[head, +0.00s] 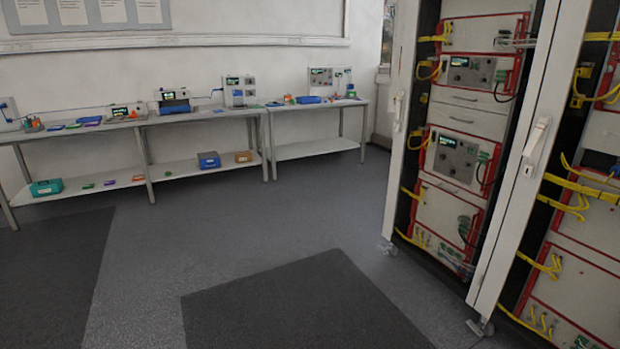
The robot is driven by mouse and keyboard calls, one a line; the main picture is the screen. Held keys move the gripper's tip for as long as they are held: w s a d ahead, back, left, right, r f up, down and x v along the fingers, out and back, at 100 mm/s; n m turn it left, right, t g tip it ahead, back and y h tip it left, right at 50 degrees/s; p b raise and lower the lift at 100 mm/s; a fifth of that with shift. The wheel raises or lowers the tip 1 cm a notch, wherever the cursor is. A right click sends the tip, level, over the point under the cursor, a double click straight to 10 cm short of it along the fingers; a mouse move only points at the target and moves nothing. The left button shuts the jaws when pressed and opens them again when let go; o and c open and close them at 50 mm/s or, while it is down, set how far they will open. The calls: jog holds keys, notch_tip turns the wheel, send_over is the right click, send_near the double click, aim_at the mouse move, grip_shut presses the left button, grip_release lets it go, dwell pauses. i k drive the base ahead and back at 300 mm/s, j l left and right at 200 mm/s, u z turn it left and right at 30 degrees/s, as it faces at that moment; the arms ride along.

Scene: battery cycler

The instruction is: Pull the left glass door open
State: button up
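The tall white cabinet stands at the right of the head view and runs out of the frame. Its left glass door shows as a white frame (400,130) around a bay of rack equipment; the glass itself is hard to make out. A pale handle (398,111) is on the upright at the left of this bay. A larger white handle (535,146) is on the wide middle upright. The left door looks shut, lying flush with the cabinet front. My gripper is not in view, so its state is hidden.
Grey floor (270,240) is clear in front of the cabinet, with a dark mat (300,305). Cabinet feet (480,326) stick out at floor level. Two benches (320,149) with instruments stand along the back wall. Yellow cables (570,190) show inside the right bay.

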aim_at(548, 26)
jog(key=i, duration=4.05)
jog(key=i+z, duration=0.25)
jog(key=i+j+z, duration=0.3)
jog(key=i, duration=0.15)
jog(key=l, duration=0.1)
